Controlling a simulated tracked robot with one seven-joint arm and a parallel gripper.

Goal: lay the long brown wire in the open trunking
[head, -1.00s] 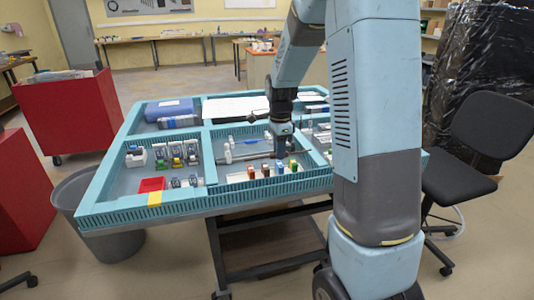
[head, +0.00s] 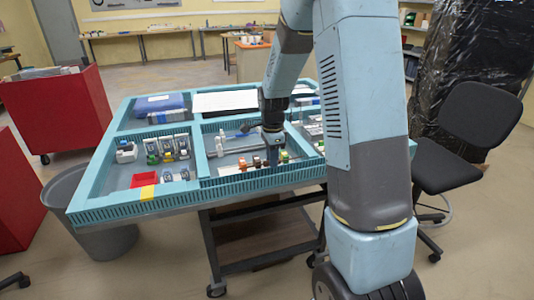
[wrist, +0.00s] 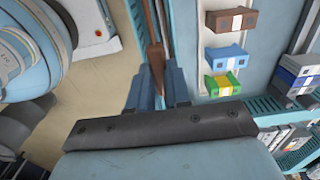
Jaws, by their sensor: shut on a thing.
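In the wrist view my gripper (wrist: 161,92) is shut on a brown wire (wrist: 155,57), which runs up the picture from between the fingers. The slotted teal trunking (wrist: 147,14) shows beside the wire's far part. Whether the wire is inside the channel or just above it, I cannot tell. In the head view my gripper (head: 272,158) is low at the front of the bench, by the terminal blocks. The front slotted trunking (head: 235,187) runs along the bench edge there. The wire cannot be made out in the head view, and its near end is hidden in the wrist view.
Brown, blue and green-yellow terminal blocks (wrist: 227,57) stand on a white strip to the right of my gripper in the wrist view. A red tray (head: 145,180) and several sockets (head: 165,149) lie in the left compartments. A grey bin (head: 95,225) stands left of the bench.

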